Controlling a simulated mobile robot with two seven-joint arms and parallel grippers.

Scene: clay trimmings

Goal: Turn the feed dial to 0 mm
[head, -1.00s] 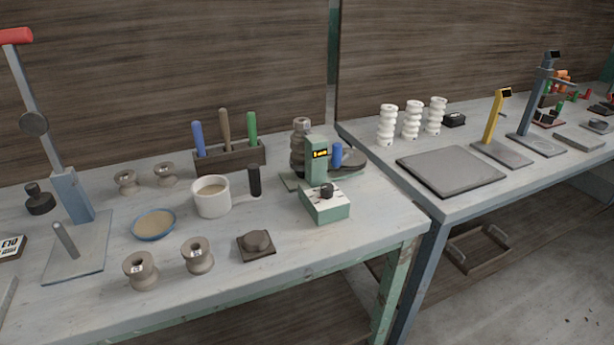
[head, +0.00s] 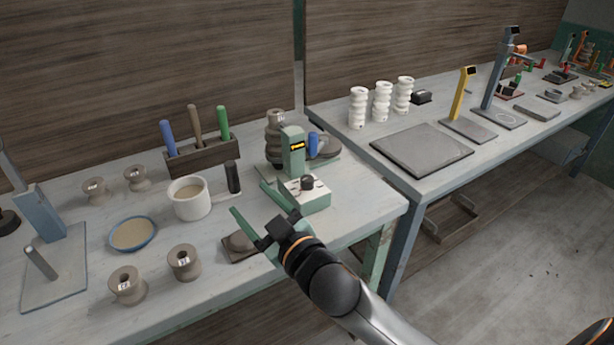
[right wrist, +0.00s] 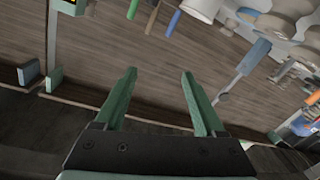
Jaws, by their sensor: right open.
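The dial's setting is too small to read. My right gripper (head: 251,198) is open and empty, with green fingers apart. It is above the bench, left of the dial box and not touching it. The open fingers also show in the right wrist view (right wrist: 159,80). My left gripper is not in view.
A dark square block (head: 238,247) lies partly behind my right gripper. A white mug (head: 188,201), a black upright handle (head: 233,178) and a tool rack (head: 203,158) stand to the left. A gap separates the second bench (head: 440,190).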

